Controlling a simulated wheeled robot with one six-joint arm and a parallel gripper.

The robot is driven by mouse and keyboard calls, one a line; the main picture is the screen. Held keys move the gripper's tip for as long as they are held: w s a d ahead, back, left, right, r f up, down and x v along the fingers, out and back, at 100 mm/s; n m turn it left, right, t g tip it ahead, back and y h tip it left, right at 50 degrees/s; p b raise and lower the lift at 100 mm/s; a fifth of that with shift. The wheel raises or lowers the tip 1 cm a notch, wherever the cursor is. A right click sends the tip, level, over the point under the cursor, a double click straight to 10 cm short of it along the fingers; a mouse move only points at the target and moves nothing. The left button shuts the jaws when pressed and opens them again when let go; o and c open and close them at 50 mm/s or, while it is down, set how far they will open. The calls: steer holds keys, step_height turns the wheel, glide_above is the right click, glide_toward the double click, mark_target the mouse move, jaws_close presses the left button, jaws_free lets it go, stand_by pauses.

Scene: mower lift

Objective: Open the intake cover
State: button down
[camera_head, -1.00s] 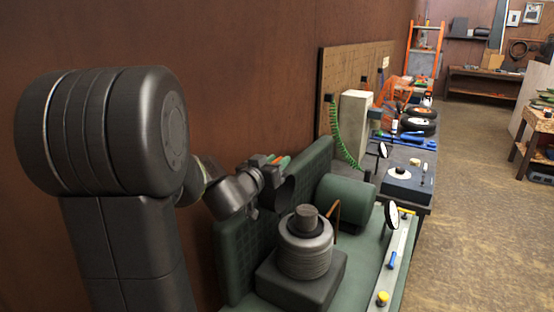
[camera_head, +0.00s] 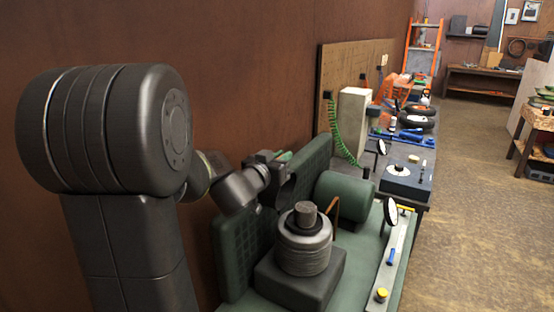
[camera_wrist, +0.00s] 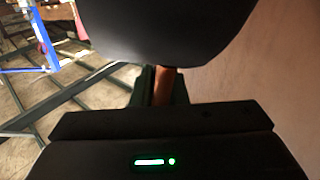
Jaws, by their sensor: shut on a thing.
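My gripper (camera_head: 284,158) is at the upper edge of the green ribbed panels beside the wall. I cannot tell for sure which panel is the intake cover; the left green panel (camera_head: 232,262) stands upright behind the machine, and a second green panel (camera_head: 314,160) stands just right of my gripper. In the wrist view, a reddish-brown bar (camera_wrist: 164,88) shows between dark green parts beyond the gripper body. My gripper is shut on this bar, apparently a handle. The contact is partly hidden by dark parts.
A grey ribbed cylinder (camera_head: 304,248) and a green motor-like drum (camera_head: 344,196) stand close to the right. A bent brown handle (camera_head: 334,212) and a round mirror-like disc (camera_head: 391,212) stand nearby. The brown wall (camera_head: 240,80) is close on the left. The floor at right is open.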

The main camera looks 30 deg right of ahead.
steer(key=shift+s+d+f+m+b, duration=0.1)
steer(key=shift+s+d+m+b, duration=0.15)
steer(key=shift+s, duration=0.2)
steer(key=shift+s+d+m+b, duration=0.1)
steer(key=shift+s+d+m, duration=0.1)
steer(key=shift+s+m, duration=0.2)
steer(key=c, duration=1.5)
jaws_free()
steer(key=v, duration=1.3)
steer(key=shift+s+a+b, duration=0.2)
steer(key=shift+a+b, duration=0.15)
